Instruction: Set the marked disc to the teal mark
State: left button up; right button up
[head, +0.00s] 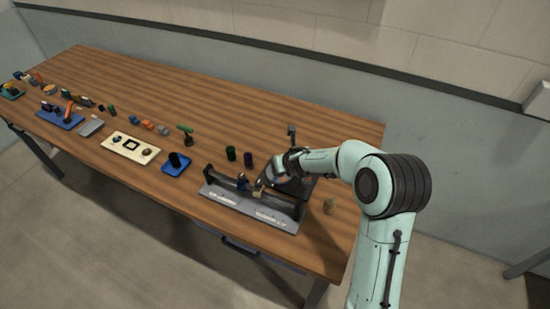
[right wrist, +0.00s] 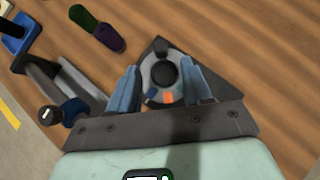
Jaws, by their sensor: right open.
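In the right wrist view, a round grey disc (right wrist: 178,80) with a black centre knob (right wrist: 164,72) sits on a dark angular plate (right wrist: 225,88). An orange mark (right wrist: 167,97) shows at its near side, with a blue patch (right wrist: 150,96) beside it and a dark patch at the far side. I cannot pick out a teal mark. My right gripper (right wrist: 163,78) is open, with one finger on each side of the disc; I cannot tell whether they touch it. In the head view, my right gripper (head: 268,180) is over the dark plate (head: 298,187), hiding most of the disc. My left gripper is not in view.
A grey tray-like fixture (head: 248,206) with a dark roller lies close beside the plate. Several small items and trays fill the table's left part.

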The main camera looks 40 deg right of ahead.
jog(key=x, duration=0.9)
jog(key=shift+w+f, duration=0.2)
jog(key=shift+w, duration=0.1)
grip_shut()
